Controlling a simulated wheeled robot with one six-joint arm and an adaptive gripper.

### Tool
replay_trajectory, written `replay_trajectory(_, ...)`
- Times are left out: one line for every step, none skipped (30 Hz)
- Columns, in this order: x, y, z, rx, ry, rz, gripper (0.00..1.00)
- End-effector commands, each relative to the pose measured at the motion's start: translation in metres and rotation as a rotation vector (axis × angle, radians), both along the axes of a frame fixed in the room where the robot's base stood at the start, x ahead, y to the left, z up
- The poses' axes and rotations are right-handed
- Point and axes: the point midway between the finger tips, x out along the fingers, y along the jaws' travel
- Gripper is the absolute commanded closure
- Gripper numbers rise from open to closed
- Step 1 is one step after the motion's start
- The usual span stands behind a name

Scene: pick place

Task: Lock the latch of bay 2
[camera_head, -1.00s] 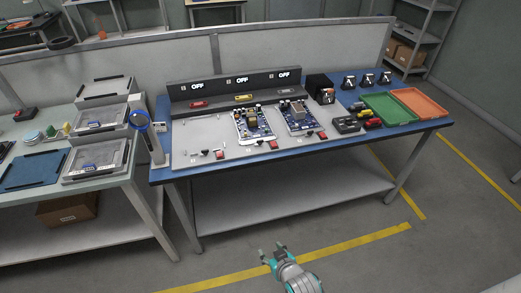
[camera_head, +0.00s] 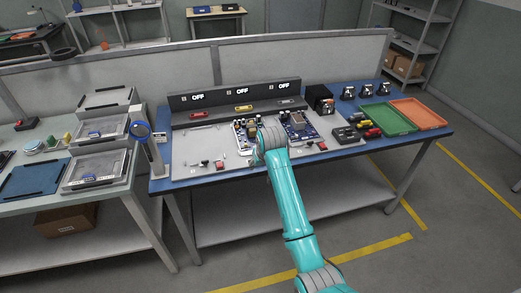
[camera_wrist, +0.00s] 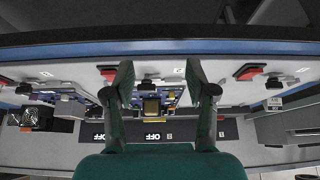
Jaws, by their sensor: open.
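The bay 2 latch (camera_wrist: 150,81), a small dark knob with a pale lever, sits at the front of the middle bay in the wrist view. It lies between my open, empty gripper's (camera_wrist: 160,66) fingers in the picture, with no visible contact. A red block (camera_wrist: 107,72) is beside it, partly behind the left finger. The bay 2 circuit board (camera_head: 241,134) stands behind, under an OFF sign (camera_head: 242,90) and above it a yellow handle (camera_head: 243,107). In the head view my arm hides the latch and my fingertips. I cannot tell the lever's setting.
A black box (camera_head: 319,98), a green tray (camera_head: 387,118) and an orange tray (camera_head: 419,113) lie to the right.

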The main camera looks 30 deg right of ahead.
Motion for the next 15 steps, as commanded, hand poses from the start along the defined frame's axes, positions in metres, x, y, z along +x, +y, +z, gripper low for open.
replay_trajectory(0.011, -0.008, 0.022, 0.004, 0.011, -0.008, 0.44)
replay_trajectory(0.015, -0.012, 0.031, 0.005, 0.021, -0.01, 0.44)
replay_trajectory(0.019, -0.016, 0.044, 0.009, 0.035, -0.015, 0.44)
replay_trajectory(0.022, -0.018, 0.052, 0.011, 0.045, -0.017, 0.44)
replay_trajectory(0.024, -0.021, 0.06, 0.014, 0.053, -0.019, 0.44)
replay_trajectory(0.027, -0.024, 0.069, 0.017, 0.064, -0.022, 0.44)
replay_trajectory(0.028, -0.026, 0.075, 0.019, 0.072, -0.025, 0.44)
replay_trajectory(0.03, -0.027, 0.081, 0.02, 0.075, -0.025, 0.44)
replay_trajectory(0.031, -0.029, 0.086, 0.023, 0.084, -0.028, 0.44)
replay_trajectory(0.032, -0.03, 0.09, 0.024, 0.087, -0.029, 0.44)
replay_trajectory(0.032, -0.031, 0.092, 0.024, 0.091, -0.03, 0.44)
replay_trajectory(0.032, -0.032, 0.093, 0.026, 0.095, -0.031, 0.44)
replay_trajectory(0.032, -0.032, 0.094, 0.026, 0.096, -0.031, 0.44)
replay_trajectory(0.033, -0.032, 0.093, 0.027, 0.097, -0.031, 0.44)
replay_trajectory(0.034, -0.033, 0.092, 0.027, 0.098, -0.031, 0.44)
